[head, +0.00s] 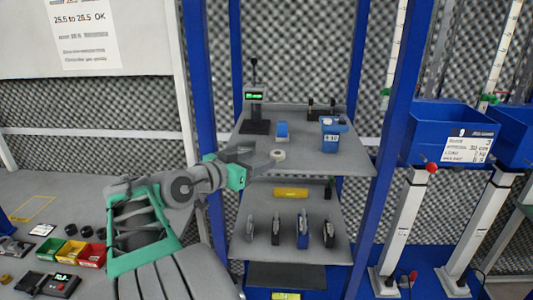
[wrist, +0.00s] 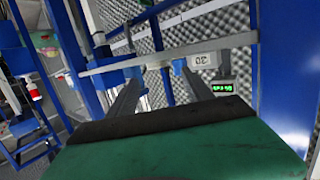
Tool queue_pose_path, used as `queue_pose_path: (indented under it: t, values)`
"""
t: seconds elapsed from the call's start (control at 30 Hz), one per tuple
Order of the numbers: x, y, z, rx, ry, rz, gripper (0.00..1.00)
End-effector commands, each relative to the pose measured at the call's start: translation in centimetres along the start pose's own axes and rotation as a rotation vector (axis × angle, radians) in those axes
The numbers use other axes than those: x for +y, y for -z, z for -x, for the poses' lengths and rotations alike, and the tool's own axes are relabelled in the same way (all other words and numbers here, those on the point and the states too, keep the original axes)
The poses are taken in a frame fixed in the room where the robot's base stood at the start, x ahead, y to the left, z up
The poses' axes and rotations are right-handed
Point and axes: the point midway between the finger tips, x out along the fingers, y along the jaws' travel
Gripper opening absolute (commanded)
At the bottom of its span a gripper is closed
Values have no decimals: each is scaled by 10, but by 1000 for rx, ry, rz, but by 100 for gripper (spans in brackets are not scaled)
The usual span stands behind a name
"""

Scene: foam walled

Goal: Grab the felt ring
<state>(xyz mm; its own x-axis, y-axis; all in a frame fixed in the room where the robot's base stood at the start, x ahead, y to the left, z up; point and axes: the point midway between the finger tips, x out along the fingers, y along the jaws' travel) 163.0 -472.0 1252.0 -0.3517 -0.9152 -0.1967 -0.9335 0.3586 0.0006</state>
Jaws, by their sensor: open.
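The felt ring (head: 278,155) is a small, pale, roundish piece on the upper grey shelf (head: 342,158), near its left-middle part. My gripper (head: 262,153) reaches over the left part of this shelf from the left. Its two grey fingers are apart, with nothing seen between them. The fingertips are close to the ring, just left of it; I cannot tell whether they touch it. In the wrist view the fingers (wrist: 155,70) spread apart, and I cannot make out the ring there.
Blue posts (head: 387,100) flank the shelves. The lower shelf holds a yellow piece (head: 290,193) and several dark upright items.

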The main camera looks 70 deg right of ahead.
Motion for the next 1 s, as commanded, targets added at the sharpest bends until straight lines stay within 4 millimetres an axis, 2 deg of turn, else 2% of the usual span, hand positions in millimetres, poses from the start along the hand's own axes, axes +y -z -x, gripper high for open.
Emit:
queue_pose_path:
  t: [0.23,0.37,0.63,1.0]
  values:
    - [6,6,-39,-3,-9,2,59]
    - [5,3,-60,-2,-6,2,59]
    - [4,0,-66,-1,-1,0,59]
    - [4,0,-66,-1,-1,0,29]
